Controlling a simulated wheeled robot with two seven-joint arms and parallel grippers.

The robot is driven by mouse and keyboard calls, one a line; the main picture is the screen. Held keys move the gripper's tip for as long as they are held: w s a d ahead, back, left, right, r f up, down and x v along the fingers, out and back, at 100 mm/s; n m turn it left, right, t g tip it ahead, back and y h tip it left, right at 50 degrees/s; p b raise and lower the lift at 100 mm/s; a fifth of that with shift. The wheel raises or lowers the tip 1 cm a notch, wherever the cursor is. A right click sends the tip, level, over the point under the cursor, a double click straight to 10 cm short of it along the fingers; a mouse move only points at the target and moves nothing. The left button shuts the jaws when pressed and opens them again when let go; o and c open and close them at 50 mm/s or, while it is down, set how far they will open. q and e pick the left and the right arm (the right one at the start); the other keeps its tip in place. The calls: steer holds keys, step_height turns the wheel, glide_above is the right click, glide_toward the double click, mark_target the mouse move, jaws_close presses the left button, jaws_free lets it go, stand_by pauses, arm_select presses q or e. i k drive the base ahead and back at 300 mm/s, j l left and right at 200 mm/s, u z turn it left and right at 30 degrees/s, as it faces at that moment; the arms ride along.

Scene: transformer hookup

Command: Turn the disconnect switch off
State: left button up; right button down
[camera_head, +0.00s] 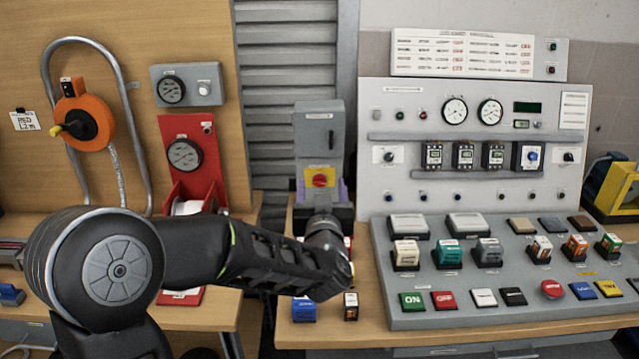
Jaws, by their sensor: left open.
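The disconnect switch is a grey box (319,135) with a red rotary knob (320,181) on a yellow plate, standing behind the gap between the two benches. My left arm comes in from the left and bends up at the wrist below the box. My left gripper (322,191) is open just below and in front of the knob. Its purple-tinted fingertips show at the left and right of the yellow plate. The knob shows between them, and I cannot tell whether they touch it. The knob's exact angle is too small to read. My right gripper is not in view.
A grey control console (470,318) with several buttons and blocks fills the right side. A red gauge stand (186,150) and an orange cable reel (84,115) are at the left. Small blue (304,309) and black-and-white (351,306) blocks sit below my wrist.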

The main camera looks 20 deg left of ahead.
mark_target(318, 181)
steer(key=i+j, duration=0.3)
steer(key=i, duration=0.15)
steer(key=i+j, duration=0.35)
steer(key=i, duration=0.05)
